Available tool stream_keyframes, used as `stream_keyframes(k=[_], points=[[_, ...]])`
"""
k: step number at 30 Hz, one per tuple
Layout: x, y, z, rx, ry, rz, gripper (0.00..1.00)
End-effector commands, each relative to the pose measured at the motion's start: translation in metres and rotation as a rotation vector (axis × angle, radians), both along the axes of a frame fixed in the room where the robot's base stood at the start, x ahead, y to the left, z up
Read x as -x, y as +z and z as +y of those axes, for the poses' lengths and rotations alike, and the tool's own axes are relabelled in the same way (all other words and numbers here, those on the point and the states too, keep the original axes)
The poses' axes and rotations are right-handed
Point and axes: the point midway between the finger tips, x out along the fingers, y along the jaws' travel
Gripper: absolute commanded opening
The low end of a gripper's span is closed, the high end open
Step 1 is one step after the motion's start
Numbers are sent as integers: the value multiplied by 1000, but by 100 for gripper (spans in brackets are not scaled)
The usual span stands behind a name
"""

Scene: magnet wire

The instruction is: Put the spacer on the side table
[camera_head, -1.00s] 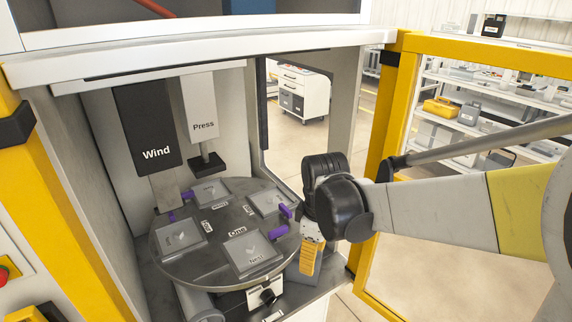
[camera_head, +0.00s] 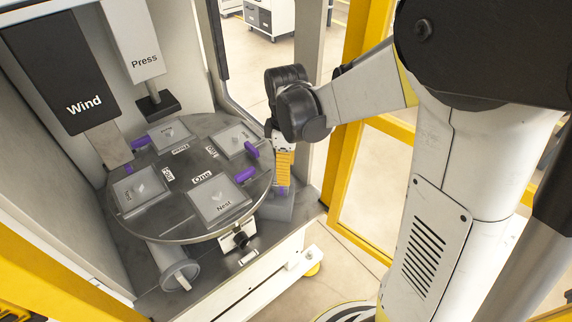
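My gripper (camera_head: 284,168), with yellow fingers, points down just right of the round dark turntable (camera_head: 179,230). It is seen edge-on, so its opening is unclear. A small purple bit (camera_head: 283,190) shows at the fingertips; I cannot tell whether it is the spacer or whether it is gripped. Below it is a grey block-like stand (camera_head: 276,208) beside the turntable, possibly the side table. Other purple pieces sit at the turntable's plates, one at the right rear (camera_head: 252,150) and one at the right front (camera_head: 245,175). No piece is clearly identifiable as the spacer.
The black "Wind" unit (camera_head: 62,72) and the white "Press" unit (camera_head: 134,45) hang over the turntable's back. A yellow door frame (camera_head: 343,185) stands right of my gripper. Open floor lies beyond.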

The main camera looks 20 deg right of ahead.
Motion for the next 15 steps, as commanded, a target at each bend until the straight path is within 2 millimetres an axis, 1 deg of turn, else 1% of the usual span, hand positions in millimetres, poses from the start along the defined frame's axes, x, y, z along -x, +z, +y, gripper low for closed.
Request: stream_keyframes(k=[1,3,9,12,15], points=[[0,-12,0,0,0,0,47],[0,-26,0,0,0,0,47],[0,-61,0,0,0,0,47],[0,-74,0,0,0,0,47],[0,-82,0,0,0,0,47]])
